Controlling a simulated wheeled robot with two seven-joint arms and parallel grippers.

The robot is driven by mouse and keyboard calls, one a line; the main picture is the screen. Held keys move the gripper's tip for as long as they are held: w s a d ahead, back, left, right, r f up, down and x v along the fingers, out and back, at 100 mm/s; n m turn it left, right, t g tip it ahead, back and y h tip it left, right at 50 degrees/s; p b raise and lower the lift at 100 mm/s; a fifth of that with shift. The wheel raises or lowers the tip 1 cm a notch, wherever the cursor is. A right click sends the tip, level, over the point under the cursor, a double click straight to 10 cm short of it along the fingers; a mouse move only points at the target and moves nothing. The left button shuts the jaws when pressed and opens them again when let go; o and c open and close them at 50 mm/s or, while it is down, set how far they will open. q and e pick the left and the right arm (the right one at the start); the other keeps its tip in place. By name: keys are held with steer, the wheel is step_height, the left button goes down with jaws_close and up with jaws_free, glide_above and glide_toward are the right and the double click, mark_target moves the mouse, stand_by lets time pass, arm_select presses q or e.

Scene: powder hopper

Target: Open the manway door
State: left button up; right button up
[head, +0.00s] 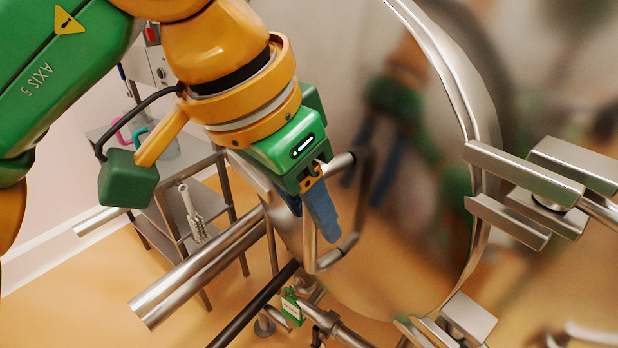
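The manway door (400,265) is a large round polished metal disc that fills the middle of the head view and mirrors my arm. A bent metal bar handle (353,240) stands out from its face. My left gripper (307,215) is at the handle, its two blue fingers pointing down. The near upright of the handle shows between and below the fingers. The fingers partly hide the bar, so I cannot tell whether they grip it. I cannot tell whether the door stands ajar. My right gripper is not in view.
Metal clamp blocks (540,185) sit at the door's right rim, with another clamp (465,318) lower down. A thick metal tube (200,270) sticks out at the left. A shelf cart (180,210) stands behind it. A green tag (291,306) hangs on pipework below.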

arm_select(q)
steer(key=shift+d, duration=0.15)
jaws_close()
stand_by(1.0)
